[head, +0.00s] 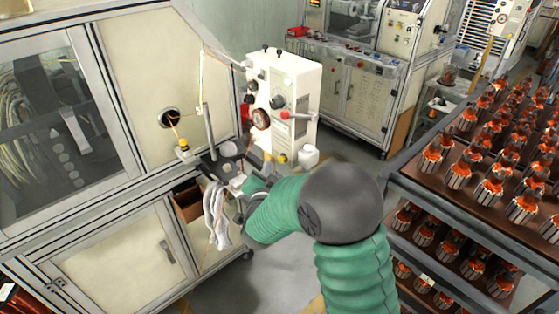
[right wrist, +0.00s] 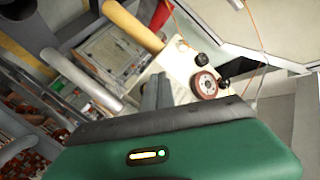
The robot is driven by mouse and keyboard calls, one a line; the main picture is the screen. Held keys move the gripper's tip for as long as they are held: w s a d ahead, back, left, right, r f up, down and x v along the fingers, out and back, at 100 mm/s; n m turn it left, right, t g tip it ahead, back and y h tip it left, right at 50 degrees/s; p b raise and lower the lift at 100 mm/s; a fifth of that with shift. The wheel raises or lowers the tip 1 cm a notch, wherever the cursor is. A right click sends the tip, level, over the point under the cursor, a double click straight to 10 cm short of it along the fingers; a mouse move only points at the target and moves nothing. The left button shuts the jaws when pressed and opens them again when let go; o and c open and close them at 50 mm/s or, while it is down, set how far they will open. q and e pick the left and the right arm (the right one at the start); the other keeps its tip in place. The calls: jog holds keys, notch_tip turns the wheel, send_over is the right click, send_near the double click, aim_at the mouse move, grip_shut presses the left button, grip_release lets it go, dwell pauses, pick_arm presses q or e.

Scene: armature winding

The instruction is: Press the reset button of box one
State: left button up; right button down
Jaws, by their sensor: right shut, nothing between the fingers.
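A white control box (head: 290,90) stands at the middle of the head view, with dark knobs, a dark red round wheel (head: 260,119), a red-tipped part (head: 285,115) and a yellow button (head: 283,158) on it. Which of these is the reset button, I cannot tell. In the right wrist view the box (right wrist: 180,65) appears tilted, with the wheel (right wrist: 205,84) to the right of the fingers. My right gripper (head: 242,184) is shut and empty, below and left of the box, partly hidden by my green arm. Its fingers (right wrist: 156,90) show in the wrist view. My left gripper is not in view.
A cream machine cabinet (head: 150,70) with a window stands at the left. White cloth-like material (head: 216,212) hangs at its ledge near my gripper. Racks (head: 425,190) of orange-topped armatures fill the right. Another machine (head: 350,90) stands behind; grey floor is free between.

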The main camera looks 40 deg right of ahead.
jog(key=a, duration=0.4)
jog(key=shift+s, duration=0.2)
dwell(0.6)
jog(key=a+f+n+y, duration=0.5)
jog(key=a+n+y, duration=0.1)
jog(key=a, duration=0.2)
jog(key=s+a+f+n+g+y, duration=0.45)
jog(key=s+a+f+n, duration=0.2)
jog(key=s, duration=0.45)
jog(key=s+f+n+g, duration=0.3)
jog(key=s+g, duration=0.2)
jog(key=s, duration=0.6)
jog(key=shift+s+f+b, duration=0.4)
jog(key=shift+b, duration=0.05)
jog(key=shift+a+g, duration=0.1)
jog(key=shift+g, duration=0.15)
